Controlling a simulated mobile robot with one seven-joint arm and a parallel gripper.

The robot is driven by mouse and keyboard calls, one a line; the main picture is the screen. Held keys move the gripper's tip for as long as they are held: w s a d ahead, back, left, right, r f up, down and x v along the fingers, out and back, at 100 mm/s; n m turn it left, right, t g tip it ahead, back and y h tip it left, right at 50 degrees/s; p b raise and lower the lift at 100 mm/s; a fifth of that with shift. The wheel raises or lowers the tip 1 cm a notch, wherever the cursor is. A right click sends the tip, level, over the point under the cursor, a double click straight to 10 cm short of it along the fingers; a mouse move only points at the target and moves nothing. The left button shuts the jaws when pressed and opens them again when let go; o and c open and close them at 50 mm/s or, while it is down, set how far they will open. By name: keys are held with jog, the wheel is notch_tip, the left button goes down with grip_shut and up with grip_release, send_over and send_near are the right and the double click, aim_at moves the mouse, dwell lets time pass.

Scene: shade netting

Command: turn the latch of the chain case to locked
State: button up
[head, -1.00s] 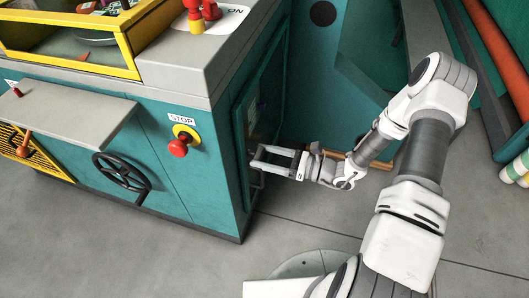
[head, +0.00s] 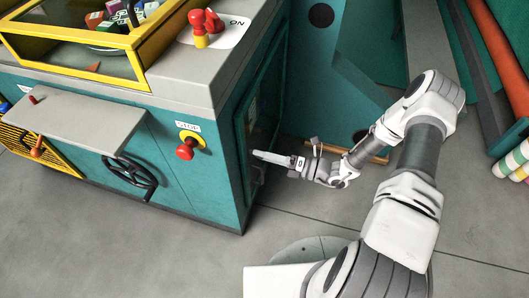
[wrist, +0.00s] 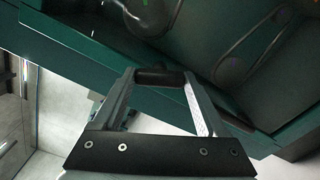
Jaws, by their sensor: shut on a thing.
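The chain case (head: 266,100) is a green, framed case on the right side of the green machine. In the wrist view its cover (wrist: 75,55) runs slantwise, with dark looped shapes seen inside. My gripper (head: 256,155) reaches left to the lower part of the case. In the wrist view my gripper (wrist: 160,82) has its two fingers shut on a dark, rounded bar, the latch handle (wrist: 158,76). The fingers are apart by the bar's length. The latch is hidden by the fingertips in the head view. I cannot read any locked mark.
The machine carries a red STOP button (head: 186,152), a black handwheel (head: 131,175), a grey shelf (head: 80,122) and a red ON lever (head: 204,22). A wooden bar (head: 372,152) lies behind my arm. The floor (head: 210,260) in front is clear.

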jog(key=m+p, duration=0.1)
jog(key=m, duration=0.4)
dwell(0.8)
jog(key=o, duration=1.3)
jog(key=p+v, duration=0.1)
jog(key=v, duration=1.6)
jog(key=shift+d+p, duration=0.2)
jog(key=shift+p, duration=0.15)
jog(key=shift+s, duration=0.1)
